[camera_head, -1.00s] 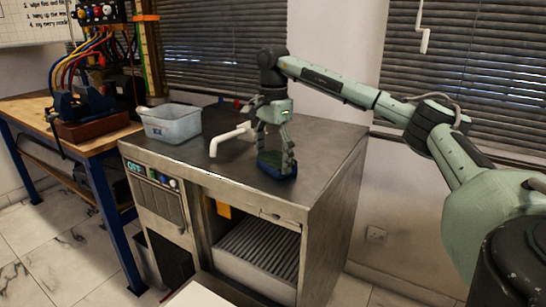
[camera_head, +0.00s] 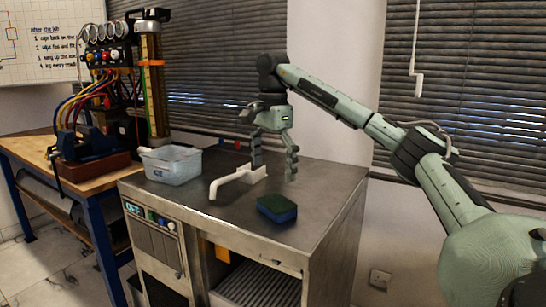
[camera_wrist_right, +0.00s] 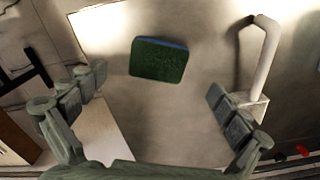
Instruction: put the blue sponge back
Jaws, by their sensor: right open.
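The blue sponge (camera_head: 277,208) lies flat on the dark metal top of the cabinet (camera_head: 325,185), near its front edge. Its upper face is dark green and its sides are blue. In the right wrist view the sponge (camera_wrist_right: 159,60) lies beyond the fingertips, between their lines, touching neither. My right gripper (camera_head: 274,165) is open and empty, above the cabinet top and behind the sponge. Its spread fingers also show in the right wrist view (camera_wrist_right: 157,88). My left gripper is in neither view.
A white faucet-like spout (camera_head: 236,180) stands left of the sponge, close to my right fingers. A clear plastic bin (camera_head: 171,165) sits at the cabinet's back left. A wooden bench with a gauge rig (camera_head: 110,75) is further left. The right part of the cabinet top is clear.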

